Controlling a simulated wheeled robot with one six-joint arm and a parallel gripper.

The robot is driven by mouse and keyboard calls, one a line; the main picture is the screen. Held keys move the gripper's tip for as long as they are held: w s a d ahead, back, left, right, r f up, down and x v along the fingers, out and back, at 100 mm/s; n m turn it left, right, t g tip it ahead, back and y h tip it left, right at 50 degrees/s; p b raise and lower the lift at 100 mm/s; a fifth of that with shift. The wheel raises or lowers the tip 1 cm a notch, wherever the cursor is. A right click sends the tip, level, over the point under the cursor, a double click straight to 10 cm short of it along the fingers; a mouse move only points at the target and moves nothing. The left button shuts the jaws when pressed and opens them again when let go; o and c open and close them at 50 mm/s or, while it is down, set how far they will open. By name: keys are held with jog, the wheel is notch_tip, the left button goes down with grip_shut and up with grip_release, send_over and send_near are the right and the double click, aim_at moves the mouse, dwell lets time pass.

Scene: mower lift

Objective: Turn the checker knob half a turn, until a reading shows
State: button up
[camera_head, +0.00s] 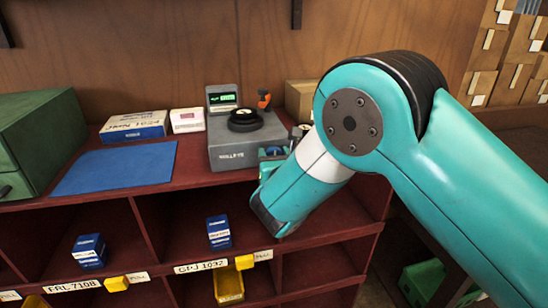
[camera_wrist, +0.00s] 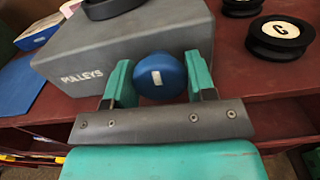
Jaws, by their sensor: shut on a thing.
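The grey checker (camera_head: 232,148) stands on the red shelf top, with a black pulley (camera_head: 245,118) on it and a small display (camera_head: 222,99) lit green behind. The display's characters are too small to read. The blue round knob (camera_wrist: 158,76) is on the checker's front face, and its white mark stands nearly upright in the wrist view. My gripper (camera_wrist: 161,84) is shut on the knob, one teal finger on each side. In the head view my gripper (camera_head: 272,163) is at the checker's right front, and my arm hides part of that side.
A blue mat (camera_head: 117,168), a blue-and-white box (camera_head: 133,126) and a green cabinet (camera_head: 40,140) are left of the checker. An orange-and-black tool (camera_head: 264,98) stands behind it. A pulley marked C (camera_wrist: 279,38) is to its right. Cubbies below hold small blue boxes (camera_head: 219,232).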

jog(key=m+b, duration=0.3)
jog(key=m, duration=0.1)
jog(key=shift+f+m, duration=0.15)
jog(key=shift+m, duration=0.25)
jog(key=m+b, duration=0.3)
jog(key=m, duration=0.1)
jog(key=shift+b, duration=0.35)
jog(key=m+b, duration=0.4)
jog(key=m, duration=0.1)
jog(key=shift+f, duration=0.1)
jog(key=m+b, duration=0.4)
jog(key=b, duration=0.1)
jog(key=shift+m, duration=0.3)
jog(key=m+b, duration=0.4)
jog(key=b, duration=0.1)
jog(key=shift+f+b, duration=0.1)
jog(key=shift+b, duration=0.2)
jog(key=m+b, duration=0.8)
jog(key=b, duration=0.1)
jog(key=shift+m, duration=0.3)
jog(key=shift+r+m+b, duration=0.2)
jog(key=shift+m+b, duration=1.35)
jog(key=shift+m, duration=0.35)
